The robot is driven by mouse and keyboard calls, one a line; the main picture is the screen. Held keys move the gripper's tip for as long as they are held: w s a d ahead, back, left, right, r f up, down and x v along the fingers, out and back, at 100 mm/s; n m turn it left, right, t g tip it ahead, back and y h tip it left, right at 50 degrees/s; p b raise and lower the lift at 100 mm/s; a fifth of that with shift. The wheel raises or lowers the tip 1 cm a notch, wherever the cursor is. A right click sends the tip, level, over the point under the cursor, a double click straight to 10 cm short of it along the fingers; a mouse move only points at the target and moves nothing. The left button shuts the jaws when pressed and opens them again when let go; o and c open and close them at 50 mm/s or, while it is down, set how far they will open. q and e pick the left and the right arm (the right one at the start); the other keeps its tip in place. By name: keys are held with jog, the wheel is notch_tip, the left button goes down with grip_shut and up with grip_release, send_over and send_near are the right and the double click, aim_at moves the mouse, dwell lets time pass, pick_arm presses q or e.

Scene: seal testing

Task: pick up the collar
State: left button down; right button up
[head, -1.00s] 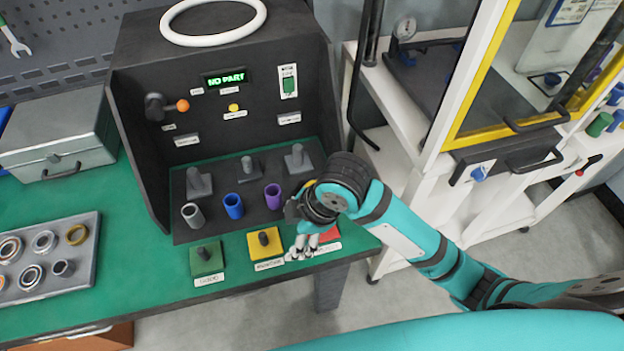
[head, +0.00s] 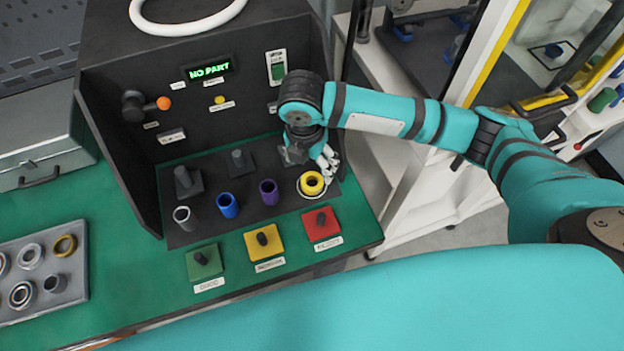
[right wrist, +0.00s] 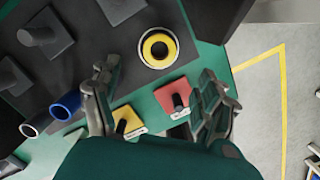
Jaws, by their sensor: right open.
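A yellow ring-shaped part (head: 312,190), which looks like the collar, sits in a white ring at the right front of the dark test-station plate. It also shows in the right wrist view (right wrist: 149,42), beyond my fingers and roughly centred between them. My right gripper (head: 326,162) is just behind and above the collar in the head view, apart from it. In the right wrist view my right gripper (right wrist: 158,82) is open, with nothing between its fingers. My left gripper is not in view.
Grey (head: 186,222), blue (head: 228,210) and purple (head: 269,197) sleeves stand left of the collar, with posts behind. Green (head: 204,267), yellow (head: 263,248) and red (head: 322,229) button pads line the front. A tray of rings (head: 40,310) lies left. The station display (head: 209,70) reads NO PART.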

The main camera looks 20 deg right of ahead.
send_over(313, 185)
jog(key=f, duration=0.2)
jog(key=a+f, duration=0.1)
jog(key=f, duration=0.1)
jog(key=shift+s, duration=0.4)
jog(key=shift+d+f, duration=0.1)
jog(key=shift+f, duration=0.4)
jog(key=f, duration=0.1)
jog(key=f+p, duration=0.1)
jog(key=f, duration=0.2)
jog(key=shift+w+d+f, duration=0.25)
jog(key=shift+w+f, duration=0.05)
jog(key=shift+f, duration=0.1)
jog(key=c, duration=1.5)
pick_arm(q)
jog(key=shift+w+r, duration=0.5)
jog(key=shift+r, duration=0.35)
pick_arm(e)
jog(key=shift+r, duration=0.1)
grip_shut()
